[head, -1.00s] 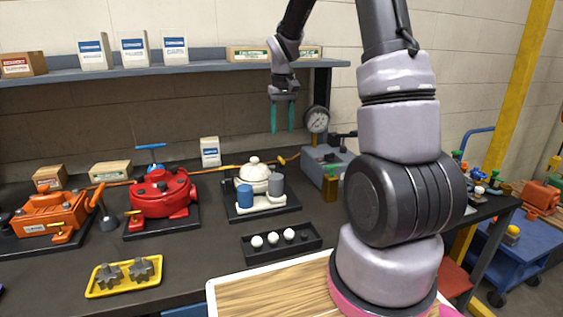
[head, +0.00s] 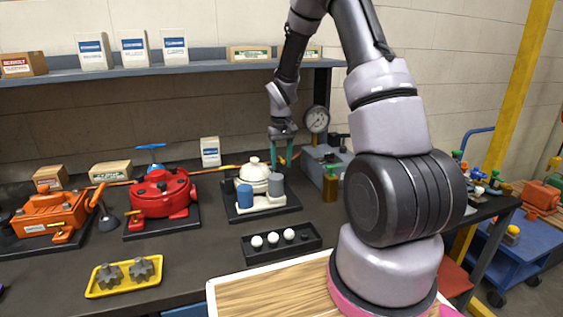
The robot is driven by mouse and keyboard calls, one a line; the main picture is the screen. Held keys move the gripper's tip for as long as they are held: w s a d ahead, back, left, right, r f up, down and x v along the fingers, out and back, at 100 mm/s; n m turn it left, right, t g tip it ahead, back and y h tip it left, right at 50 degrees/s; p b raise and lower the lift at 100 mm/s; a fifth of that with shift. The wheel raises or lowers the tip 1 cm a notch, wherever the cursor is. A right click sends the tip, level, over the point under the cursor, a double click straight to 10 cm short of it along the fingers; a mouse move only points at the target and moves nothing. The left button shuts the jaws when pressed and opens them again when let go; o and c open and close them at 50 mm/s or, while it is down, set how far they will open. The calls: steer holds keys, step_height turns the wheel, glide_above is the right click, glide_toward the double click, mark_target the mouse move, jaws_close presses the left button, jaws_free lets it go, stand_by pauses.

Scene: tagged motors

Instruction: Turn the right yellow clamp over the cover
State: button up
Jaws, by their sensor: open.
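My gripper (head: 280,164) is open, with teal fingers pointing down, at the right rear of the white unit (head: 262,201). The white unit has a domed, knobbed cover (head: 254,172) and stands on a dark base plate. A small yellow-orange piece (head: 282,160) shows between or behind my fingers; I cannot tell whether it is the right clamp, or whether my fingers touch it. No left clamp can be made out.
A red motor (head: 163,195) and an orange unit (head: 55,213) stand to the left. A black tray (head: 262,255) with white balls and a yellow tray (head: 110,291) with gears lie in front. A gauge (head: 316,120) stands at right. A shelf (head: 200,67) runs behind.

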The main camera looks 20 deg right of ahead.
steer(key=shift+c, duration=0.3)
jaws_close()
steer(key=shift+m, duration=0.3)
steer(key=m, duration=0.3)
steer(key=shift+a+m, duration=0.1)
steer(key=shift+m, duration=0.3)
steer(key=m, duration=0.9)
steer(key=shift+w+a, duration=0.1)
steer(key=shift+w+m, duration=0.1)
steer(key=shift+m, duration=2.1)
